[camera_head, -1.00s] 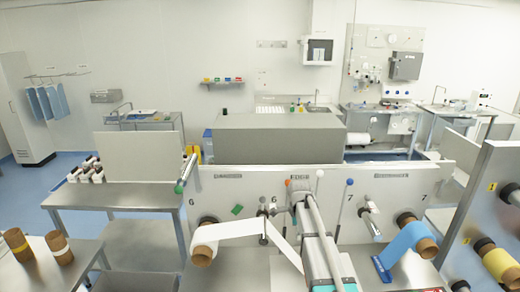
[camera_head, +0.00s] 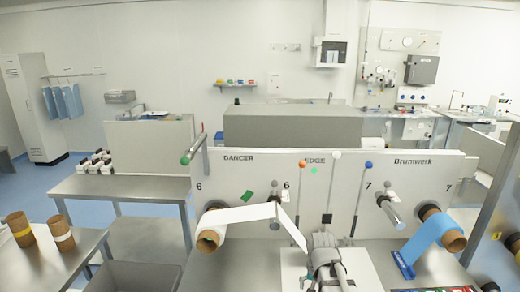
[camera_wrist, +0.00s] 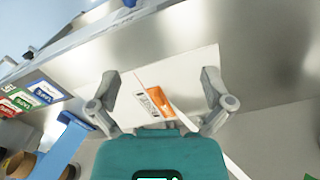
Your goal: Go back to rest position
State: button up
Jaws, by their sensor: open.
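My gripper (camera_wrist: 160,92) shows in the wrist view with its two grey fingers wide apart and nothing between them. Below the fingers is a white sheet (camera_wrist: 190,66) on a metal surface, with a small orange-and-white item (camera_wrist: 158,101) on it. In the head view, my arm is low at the bottom centre, in front of the white machine panel (camera_head: 258,225). The fingertips are hard to make out there.
A roll with white web (camera_head: 209,231) is left of my arm, and a blue roll (camera_head: 432,237) is to its right. Upright levers with orange (camera_head: 303,164), white and blue knobs stand behind. Coloured labels (camera_wrist: 20,100) lie at left in the wrist view.

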jog(key=s+f+n+b, duration=0.3)
jog(key=s+f+n, duration=0.1)
jog(key=s, duration=0.1)
jog(key=shift+s, duration=0.15)
jog(key=shift+d+f, duration=0.1)
dwell(1.3)
